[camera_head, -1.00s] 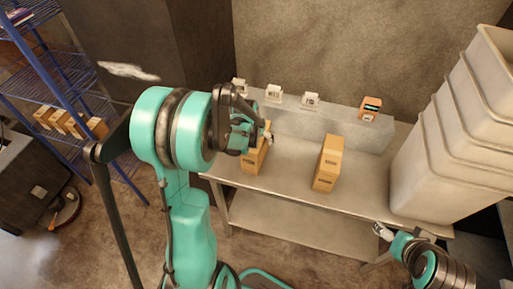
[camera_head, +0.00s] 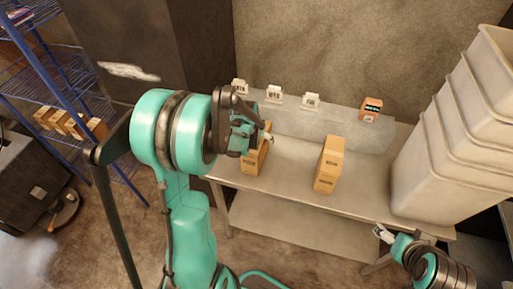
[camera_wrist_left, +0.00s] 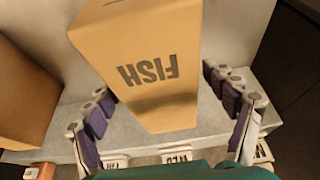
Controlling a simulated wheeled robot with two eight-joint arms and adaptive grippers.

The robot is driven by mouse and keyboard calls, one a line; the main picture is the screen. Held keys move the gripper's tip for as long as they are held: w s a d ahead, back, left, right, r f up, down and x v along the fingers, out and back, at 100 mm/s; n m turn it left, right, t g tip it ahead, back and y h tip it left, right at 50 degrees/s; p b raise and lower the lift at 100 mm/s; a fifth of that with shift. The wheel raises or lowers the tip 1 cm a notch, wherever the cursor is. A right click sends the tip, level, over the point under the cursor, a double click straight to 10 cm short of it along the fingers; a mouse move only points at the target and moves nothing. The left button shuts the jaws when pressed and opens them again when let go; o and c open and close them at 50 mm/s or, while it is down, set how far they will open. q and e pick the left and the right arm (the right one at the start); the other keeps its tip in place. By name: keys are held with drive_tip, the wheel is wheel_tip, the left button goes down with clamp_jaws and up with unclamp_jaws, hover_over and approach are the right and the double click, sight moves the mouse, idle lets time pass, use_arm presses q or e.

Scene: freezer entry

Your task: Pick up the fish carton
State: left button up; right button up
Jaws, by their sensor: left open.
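The fish carton (camera_head: 252,162) is a tan box standing upright on the left part of the steel table (camera_head: 285,178). In the left wrist view the fish carton (camera_wrist_left: 150,62) shows the word FISH upside down. My left gripper (camera_head: 257,140) is at the carton and hides part of it in the head view. In the left wrist view my left gripper (camera_wrist_left: 162,90) is open, with a finger on each side of the carton and gaps visible. My right gripper (camera_head: 381,233) is low, at the table's front right; its jaw opening is too small to read.
A second tan carton (camera_head: 328,165) stands to the right, and it shows in the left wrist view (camera_wrist_left: 20,100). Small white signs (camera_head: 274,94) and an orange device (camera_head: 371,109) sit on the raised back ledge. Stacked bins (camera_head: 425,165) stand right. A blue rack (camera_head: 50,90) is far left.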

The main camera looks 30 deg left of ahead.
use_arm(q)
clamp_jaws()
drive_tip(key=shift+r, duration=0.1)
